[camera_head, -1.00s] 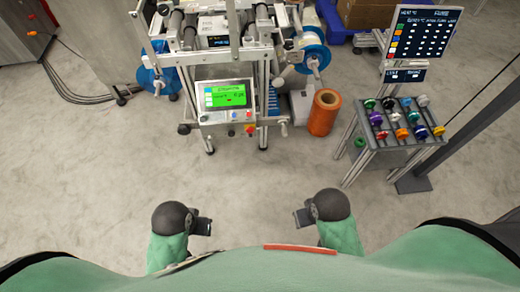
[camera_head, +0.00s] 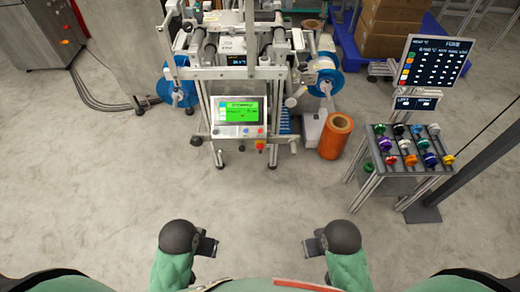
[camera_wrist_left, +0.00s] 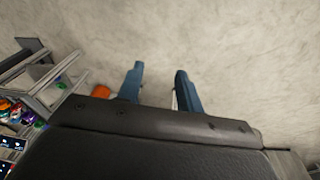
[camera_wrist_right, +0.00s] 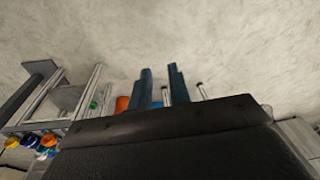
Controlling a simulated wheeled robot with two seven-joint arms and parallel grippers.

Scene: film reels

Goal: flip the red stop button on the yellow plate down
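A small red button (camera_head: 260,145) shows at the lower right of the control panel (camera_head: 222,131) on the machine's front in the head view. It is too small to make out its plate clearly or its state. A green-lit screen (camera_head: 236,111) is above and to the left of it. My left gripper (camera_head: 209,245) is open and empty, low in the picture, well short of the machine. Its two fingers show apart in the left wrist view (camera_wrist_left: 160,82). My right gripper (camera_head: 309,246) is likewise short of the machine, its fingers apart and empty in the right wrist view (camera_wrist_right: 161,80).
An orange roll (camera_head: 334,140) stands on the floor right of the machine. Farther right is a rack (camera_head: 392,186) with several coloured reels, below a dark display board (camera_head: 432,63). Cables (camera_head: 100,104) lie on the floor at left. The floor (camera_head: 255,195) between me and the machine is clear.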

